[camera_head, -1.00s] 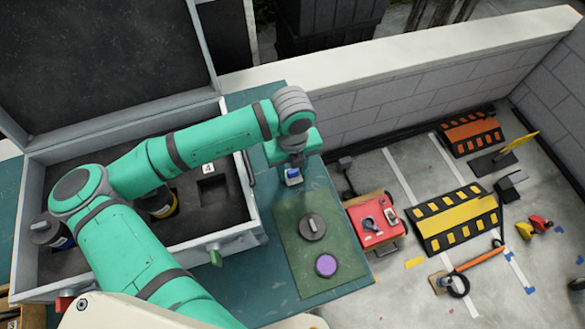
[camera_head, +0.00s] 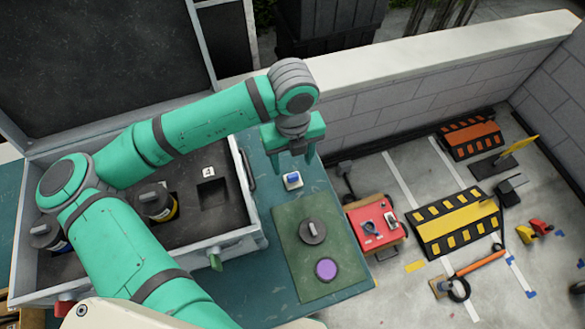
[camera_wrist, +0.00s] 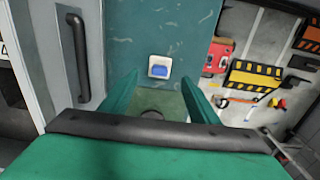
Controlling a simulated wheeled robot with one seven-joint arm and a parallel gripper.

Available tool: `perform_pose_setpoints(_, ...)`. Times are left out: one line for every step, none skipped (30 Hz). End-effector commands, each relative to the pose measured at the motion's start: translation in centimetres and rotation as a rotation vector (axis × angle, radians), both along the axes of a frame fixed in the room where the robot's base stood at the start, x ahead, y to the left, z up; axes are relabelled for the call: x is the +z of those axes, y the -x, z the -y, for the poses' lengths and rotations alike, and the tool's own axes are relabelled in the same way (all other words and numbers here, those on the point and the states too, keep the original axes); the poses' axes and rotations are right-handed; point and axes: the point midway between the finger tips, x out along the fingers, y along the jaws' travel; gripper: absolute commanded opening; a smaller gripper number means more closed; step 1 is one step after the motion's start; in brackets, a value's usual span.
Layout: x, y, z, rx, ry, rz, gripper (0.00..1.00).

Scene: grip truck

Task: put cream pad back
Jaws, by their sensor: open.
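A small cream-white square pad (camera_head: 293,184) with a blue piece on it lies on the teal table top, just beyond the green mat. It also shows in the wrist view (camera_wrist: 160,61), ahead of the fingertips. My gripper (camera_head: 293,162) is open and empty, with its fingers above the pad and apart from it. Its two green fingers also show in the wrist view (camera_wrist: 161,84). The open grey case (camera_head: 205,243) stands at left with dark foam inside. An empty square recess (camera_head: 213,192) by a label 4 is in the foam.
The green mat (camera_head: 290,262) bears a grey knobbed disc (camera_head: 312,231) and a purple disc (camera_head: 326,269). Knobbed containers, one with a yellow band (camera_head: 157,203), sit in the case. A red box (camera_head: 376,226) stands beyond the table's right edge. The case's walls stand above the table.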

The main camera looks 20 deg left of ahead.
Motion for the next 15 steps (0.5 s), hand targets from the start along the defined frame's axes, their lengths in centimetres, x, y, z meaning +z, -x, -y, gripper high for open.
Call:
perform_pose_setpoints(1.0, 0.0, 0.0, -0.001, -0.001, 0.001, 0.55)
perform_pose_setpoints(1.5, 0.0, 0.0, -0.001, -0.001, 0.002, 0.55)
perform_pose_setpoints(2.1, 0.0, 0.1, -0.002, -0.001, 0.001, 0.55)
perform_pose_setpoints(2.6, 0.0, 0.0, -0.001, 0.0, 0.001, 0.55)
perform_pose_setpoints(3.0, 0.0, 0.0, -0.001, -0.001, 0.001, 0.55)
perform_pose_setpoints(3.4, 0.0, 0.0, -0.001, -0.001, -0.001, 0.55)
perform_pose_setpoints(3.7, 0.0, 0.0, -0.001, 0.0, 0.0, 0.55)
perform_pose_setpoints(4.0, 0.0, 0.0, -0.001, -0.001, 0.001, 0.55)
perform_pose_setpoints(4.3, 0.0, 0.0, -0.001, 0.0, 0.0, 0.55)
perform_pose_setpoints(4.4, 0.0, 0.0, -0.001, 0.0, 0.0, 0.55)
perform_pose_setpoints(4.5, 0.0, 0.0, -0.001, 0.001, -0.001, 0.55)
perform_pose_setpoints(4.6, 0.0, 0.0, -0.001, 0.001, -0.001, 0.55)
perform_pose_setpoints(4.7, 0.0, 0.0, -0.001, 0.001, -0.001, 0.55)
perform_pose_setpoints(4.8, 0.1, 0.0, -0.001, 0.001, -0.001, 0.55)
perform_pose_setpoints(4.8, 0.1, 0.0, -0.001, 0.001, -0.002, 0.55)
